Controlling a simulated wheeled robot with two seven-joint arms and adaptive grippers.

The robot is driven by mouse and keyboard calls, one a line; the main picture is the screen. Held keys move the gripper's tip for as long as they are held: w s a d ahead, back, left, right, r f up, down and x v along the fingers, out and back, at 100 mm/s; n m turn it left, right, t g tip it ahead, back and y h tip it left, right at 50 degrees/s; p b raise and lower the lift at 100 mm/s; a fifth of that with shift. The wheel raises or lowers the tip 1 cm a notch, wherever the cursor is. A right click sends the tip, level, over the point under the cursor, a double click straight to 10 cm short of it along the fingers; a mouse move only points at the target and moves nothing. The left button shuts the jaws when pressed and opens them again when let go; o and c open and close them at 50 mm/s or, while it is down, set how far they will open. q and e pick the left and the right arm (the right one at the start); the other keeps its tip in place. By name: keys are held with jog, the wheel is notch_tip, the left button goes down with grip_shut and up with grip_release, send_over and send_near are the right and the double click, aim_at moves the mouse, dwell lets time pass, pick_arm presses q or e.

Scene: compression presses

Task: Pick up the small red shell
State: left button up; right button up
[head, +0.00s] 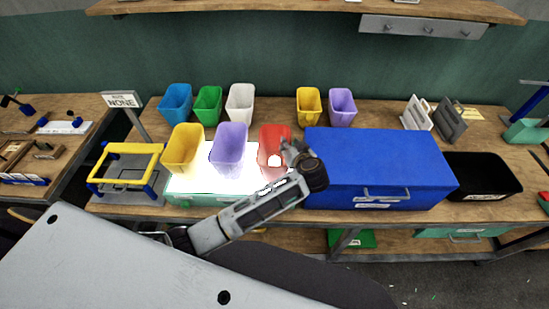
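The small red shell (270,135), an open cup shape, stands upright at the right end of a brightly lit white-topped stand, in a row with a yellow and a purple one. My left arm reaches in from the lower left, and its gripper (284,152) is at the right front side of the red shell, covering part of it. Whether the fingers touch the shell or are closed on it cannot be told. The lower part of the shell is partly hidden by the gripper. My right gripper is not in view.
A yellow shell (182,150) and a purple shell (229,150) stand left of the red one. A large blue box (380,160) is close on the right. More shells, such as a white one (240,100), stand behind. A yellow-framed press (125,168) is at left.

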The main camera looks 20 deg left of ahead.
pick_arm(q)
grip_shut()
jog(key=shift+r, duration=0.1)
dwell(0.5)
jog(key=shift+r+b, duration=0.55)
jog(key=shift+r, duration=4.4)
